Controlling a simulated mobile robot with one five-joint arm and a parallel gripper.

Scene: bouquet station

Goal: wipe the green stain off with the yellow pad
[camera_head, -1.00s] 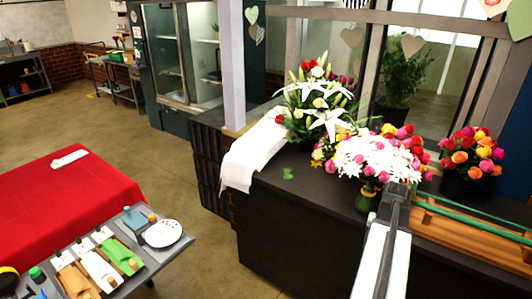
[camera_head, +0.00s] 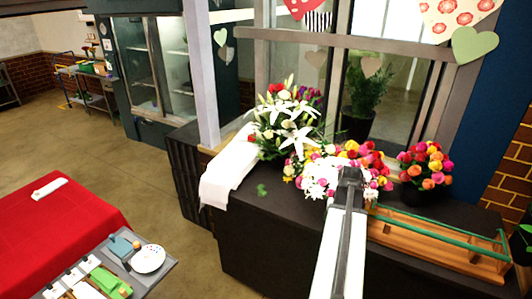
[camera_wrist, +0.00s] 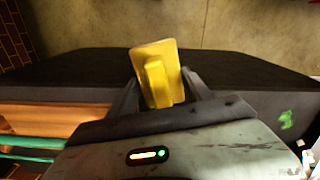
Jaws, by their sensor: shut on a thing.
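The green stain (camera_head: 262,190) is a small patch on the dark counter, left of the flowers and near the white cloth. It also shows in the wrist view (camera_wrist: 286,119) at the right, well apart from the pad. The yellow pad (camera_wrist: 155,60) is in the wrist view, held by its raised grip. My gripper (camera_wrist: 160,88) is shut on the pad, over the counter. In the head view my arm reaches over the counter by the flowers; the gripper and pad are hidden there.
White lilies (camera_head: 290,125), a white and pink bouquet (camera_head: 325,178) and an orange and pink bouquet (camera_head: 425,165) stand on the counter (camera_head: 265,240). A wooden rack (camera_head: 440,240) with a green rail is at the right. A white cloth (camera_head: 228,170) hangs over the left edge.

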